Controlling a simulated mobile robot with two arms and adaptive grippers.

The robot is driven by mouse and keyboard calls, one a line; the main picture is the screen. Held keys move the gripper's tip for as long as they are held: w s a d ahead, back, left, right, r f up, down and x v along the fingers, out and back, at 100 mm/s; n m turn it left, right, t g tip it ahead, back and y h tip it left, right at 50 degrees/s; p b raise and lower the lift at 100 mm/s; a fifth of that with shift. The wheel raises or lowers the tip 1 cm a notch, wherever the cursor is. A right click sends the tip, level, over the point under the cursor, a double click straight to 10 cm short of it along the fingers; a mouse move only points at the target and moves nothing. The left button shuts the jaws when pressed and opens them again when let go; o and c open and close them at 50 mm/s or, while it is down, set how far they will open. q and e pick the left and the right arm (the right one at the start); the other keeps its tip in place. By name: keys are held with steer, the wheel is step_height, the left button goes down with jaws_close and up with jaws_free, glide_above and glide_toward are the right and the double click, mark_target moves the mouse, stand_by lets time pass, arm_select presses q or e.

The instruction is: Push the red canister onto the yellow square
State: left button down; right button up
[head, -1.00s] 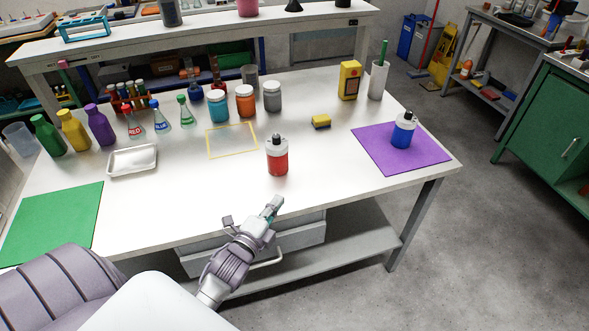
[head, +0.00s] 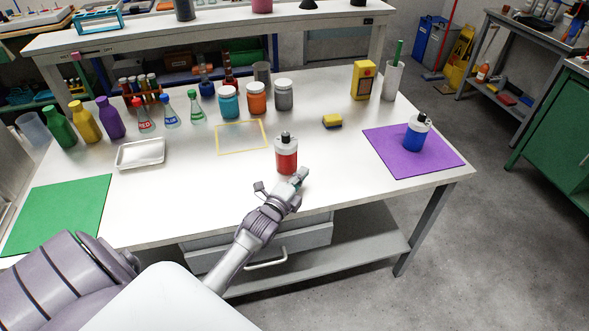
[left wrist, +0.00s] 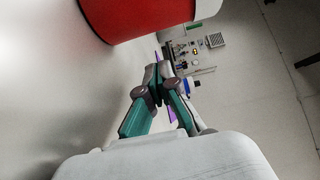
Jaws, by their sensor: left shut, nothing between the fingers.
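The red canister (head: 286,160), with a white top and black cap, stands upright on the white table. The yellow square (head: 242,137) is an outline on the table, behind and to the left of the canister; the canister is outside it. My left gripper (head: 300,178) is shut and empty, low at the front right side of the canister. In the left wrist view the canister (left wrist: 140,15) fills the top, close beside the shut fingers (left wrist: 158,80). I cannot tell whether they touch it. My right gripper is not in view.
Jars (head: 257,98) stand behind the yellow square, with flasks (head: 170,112) to their left. A blue canister (head: 415,133) stands on a purple mat (head: 440,158) at right. The table between canister and square is clear.

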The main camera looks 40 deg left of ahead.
arm_select(q)
steer(key=shift+w+a, duration=0.1)
steer(key=shift+a, duration=1.25)
